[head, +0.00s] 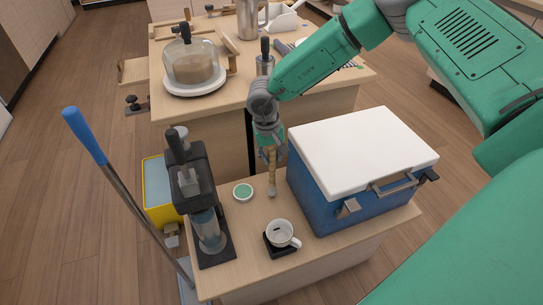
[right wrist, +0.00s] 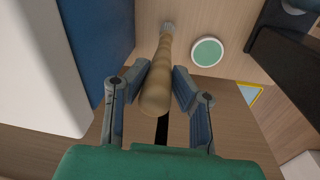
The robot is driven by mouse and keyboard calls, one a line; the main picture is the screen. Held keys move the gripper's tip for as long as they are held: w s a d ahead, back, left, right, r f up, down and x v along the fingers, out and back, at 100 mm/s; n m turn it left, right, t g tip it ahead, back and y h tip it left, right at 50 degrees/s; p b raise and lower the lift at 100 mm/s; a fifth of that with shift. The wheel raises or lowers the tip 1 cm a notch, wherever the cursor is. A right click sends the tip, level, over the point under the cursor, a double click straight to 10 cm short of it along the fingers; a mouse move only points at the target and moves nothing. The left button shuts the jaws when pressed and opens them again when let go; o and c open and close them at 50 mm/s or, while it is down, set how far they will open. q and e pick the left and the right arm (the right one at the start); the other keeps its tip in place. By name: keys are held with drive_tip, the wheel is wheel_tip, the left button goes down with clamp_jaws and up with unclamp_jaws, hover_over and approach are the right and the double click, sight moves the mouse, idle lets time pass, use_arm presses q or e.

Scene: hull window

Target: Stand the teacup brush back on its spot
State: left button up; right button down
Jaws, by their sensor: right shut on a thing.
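The teacup brush (head: 272,175) has a ribbed wooden handle and a small pale head at its lower end. My right gripper (head: 271,148) is shut on its handle and holds it roughly upright, head down, between the cooler and the green disc. In the right wrist view the brush (right wrist: 158,82) lies between the two fingers of my right gripper (right wrist: 158,80). A round green disc with a pale rim (head: 243,191) lies bare on the small table, left of the brush; it also shows in the right wrist view (right wrist: 207,52). I cannot tell whether the brush head touches the tabletop. My left gripper is not in view.
A blue cooler with a white lid (head: 345,205) stands close on the right. A white cup (head: 281,233) sits on a black square base in front. A black machine (head: 190,180) stands on the left, near a blue-handled pole (head: 85,135). A counter (head: 215,105) lies behind.

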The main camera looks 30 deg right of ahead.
drive_tip(key=shift+f, duration=0.85)
drive_tip(key=c, duration=1.3)
unclamp_jaws()
drive_tip(key=r+p, duration=0.7)
drive_tip(key=r, duration=0.1)
drive_tip(key=shift+a+p, duration=0.3)
drive_tip(key=shift+a, duration=0.1)
